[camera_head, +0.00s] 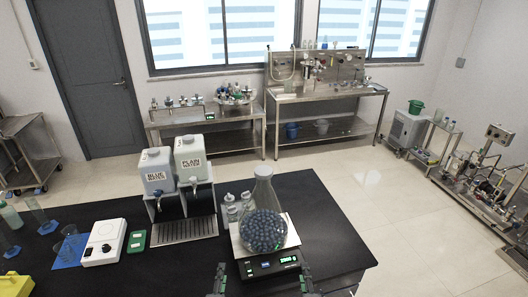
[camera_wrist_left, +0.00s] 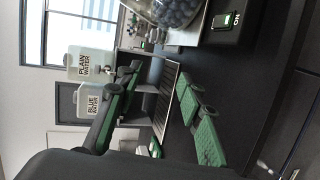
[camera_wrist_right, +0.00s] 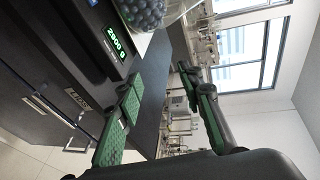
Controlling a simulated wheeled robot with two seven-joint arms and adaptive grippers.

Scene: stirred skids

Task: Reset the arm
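My left gripper (camera_head: 218,284) is at the bottom of the head view, in front of the black bench. In the left wrist view its two green-padded fingers (camera_wrist_left: 160,80) stand apart with nothing between them. My right gripper (camera_head: 304,282) is at the bottom too, to the right of the left one. In the right wrist view its fingers (camera_wrist_right: 161,80) are also apart and empty. Both grippers are near the bench's front edge, below the digital scale (camera_head: 270,265). Neither appears to touch anything.
A glass flask (camera_head: 263,220) of dark blue balls stands on the scale. Blue and plain water dispensers (camera_head: 157,173) (camera_head: 190,158) stand left of it over a drip tray (camera_head: 184,229). A white device (camera_head: 104,242) and beakers are further left. The bench's right part (camera_head: 335,235) is clear.

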